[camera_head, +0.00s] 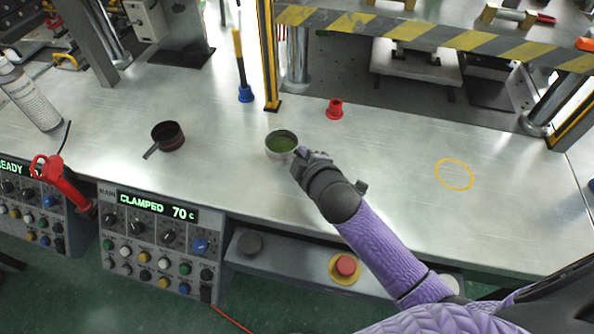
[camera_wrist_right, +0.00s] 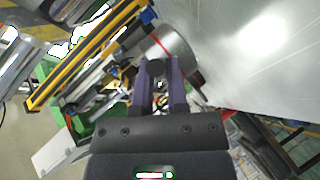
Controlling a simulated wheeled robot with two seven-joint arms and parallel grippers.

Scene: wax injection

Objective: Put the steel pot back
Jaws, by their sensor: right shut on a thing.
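The steel pot (camera_head: 281,145), a small round metal pot with green inside, is at the middle of the steel bench. My right gripper (camera_head: 299,158) is at its right side and shut on it. In the right wrist view the fingers (camera_wrist_right: 160,75) point at the curved grey wall of the pot (camera_wrist_right: 180,46); where they meet it is partly hidden. I cannot tell whether the pot touches the bench or is slightly above it. A yellow ring (camera_head: 454,174) is marked on the bare bench to the right. My left gripper is not in view.
A dark pot with a handle (camera_head: 168,136) stands to the left. A red cone-like piece (camera_head: 334,109) and a blue-based brush (camera_head: 245,93) are behind, near a yellow post (camera_head: 269,60). Control panels (camera_head: 155,245) line the front edge. The bench around the ring is clear.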

